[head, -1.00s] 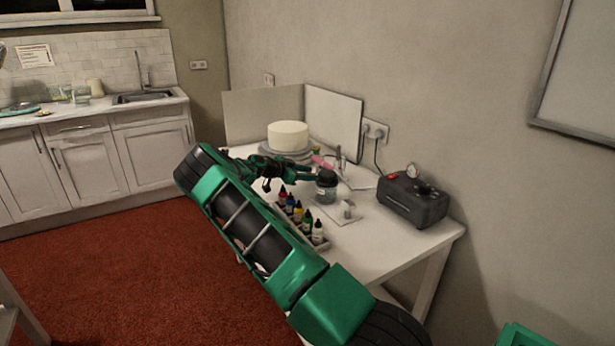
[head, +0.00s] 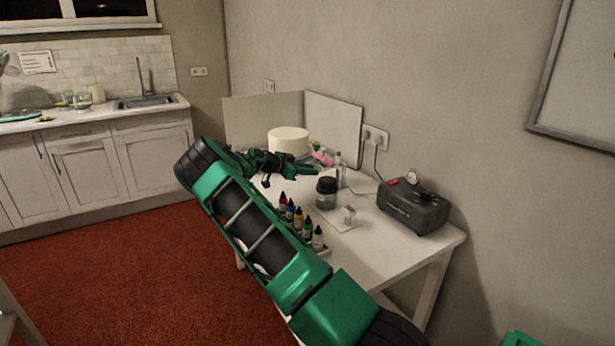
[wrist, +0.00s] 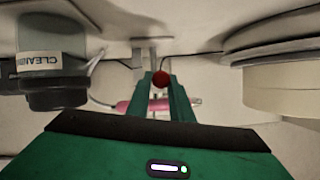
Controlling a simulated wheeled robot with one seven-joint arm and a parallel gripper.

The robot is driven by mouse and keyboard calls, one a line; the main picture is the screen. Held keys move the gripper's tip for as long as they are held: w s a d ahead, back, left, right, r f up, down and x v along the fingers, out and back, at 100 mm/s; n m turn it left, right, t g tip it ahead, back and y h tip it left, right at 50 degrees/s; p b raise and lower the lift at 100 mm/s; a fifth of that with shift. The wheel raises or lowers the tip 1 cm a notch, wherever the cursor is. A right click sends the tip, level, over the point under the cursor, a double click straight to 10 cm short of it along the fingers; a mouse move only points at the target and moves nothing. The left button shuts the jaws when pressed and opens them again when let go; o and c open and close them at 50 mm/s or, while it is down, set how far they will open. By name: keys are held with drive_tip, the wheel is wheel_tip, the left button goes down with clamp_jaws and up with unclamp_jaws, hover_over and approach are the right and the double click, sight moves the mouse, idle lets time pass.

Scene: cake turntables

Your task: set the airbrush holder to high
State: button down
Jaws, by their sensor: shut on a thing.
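The airbrush holder (wrist: 146,50) is a pale upright on the table, partly hidden behind my fingers in the wrist view. In the head view its slim post (head: 338,168) stands behind the jar. A pink airbrush (wrist: 137,106) lies across behind my fingers; it also shows in the head view (head: 323,158). My gripper (wrist: 160,82) is shut on a small red knob (wrist: 160,79) at its fingertips. In the head view my gripper (head: 314,171) is between the cake and the jar, and the knob is hidden. I cannot tell the holder's height setting.
A dark-lidded cleaning jar (head: 327,193) stands close to my gripper; its label shows in the wrist view (wrist: 42,62). A white cake (head: 288,140) is on a turntable behind. Several paint bottles (head: 298,221) and a black compressor (head: 413,207) are nearer.

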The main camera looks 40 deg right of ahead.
drive_tip(key=shift+w+r, duration=0.2)
drive_tip(key=shift+r, duration=0.2)
drive_tip(key=c, duration=1.6)
unclamp_jaws()
drive_tip(key=shift+f, duration=0.1)
drive_tip(key=shift+s, duration=0.1)
drive_tip(key=v, duration=1)
drive_tip(key=shift+a, duration=0.4)
